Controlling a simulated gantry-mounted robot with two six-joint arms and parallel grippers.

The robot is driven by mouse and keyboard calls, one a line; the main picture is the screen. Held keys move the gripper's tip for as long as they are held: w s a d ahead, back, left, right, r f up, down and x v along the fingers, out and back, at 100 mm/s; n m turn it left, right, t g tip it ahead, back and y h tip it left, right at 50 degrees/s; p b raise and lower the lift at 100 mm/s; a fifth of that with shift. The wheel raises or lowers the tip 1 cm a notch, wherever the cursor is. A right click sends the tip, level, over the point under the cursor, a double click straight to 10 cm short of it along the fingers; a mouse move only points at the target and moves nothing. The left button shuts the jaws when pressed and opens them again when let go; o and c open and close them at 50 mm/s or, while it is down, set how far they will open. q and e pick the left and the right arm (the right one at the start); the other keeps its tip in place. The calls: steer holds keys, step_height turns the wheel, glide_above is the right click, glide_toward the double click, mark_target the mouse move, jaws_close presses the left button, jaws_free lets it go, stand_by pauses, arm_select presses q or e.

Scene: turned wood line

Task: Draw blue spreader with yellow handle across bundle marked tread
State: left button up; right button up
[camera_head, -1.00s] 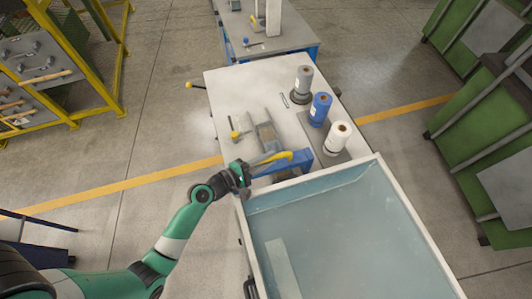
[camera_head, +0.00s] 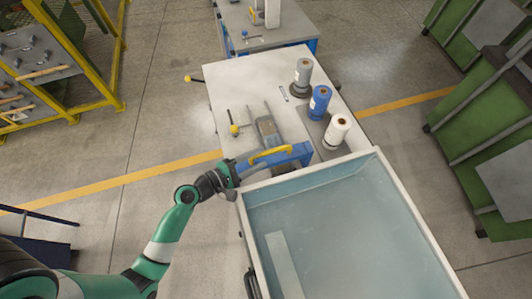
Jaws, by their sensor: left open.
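The blue spreader (camera_head: 292,157) lies across the near end of the white table, by the rim of the tank. Its arched yellow handle (camera_head: 270,153) is on top. My left gripper (camera_head: 233,178) is open, just left of the spreader's left end; I cannot tell whether it touches it. The handle is clear of the fingers. No marking reading "tread" is legible, so I cannot tell which thing is the marked bundle. My right gripper is not in view.
The white table (camera_head: 235,85) carries a grey roll (camera_head: 303,72), a blue roll (camera_head: 320,100), a white roll (camera_head: 337,129), a grey tool (camera_head: 267,130) and a yellow-knobbed rod (camera_head: 234,129). A pale blue tank (camera_head: 345,225) stands in front. A yellow rack (camera_head: 98,60) is left.

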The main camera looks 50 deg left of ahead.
arm_select(q)
steer(key=v, duration=0.7)
steer(key=shift+s, duration=0.3)
steer(key=shift+r, duration=0.1)
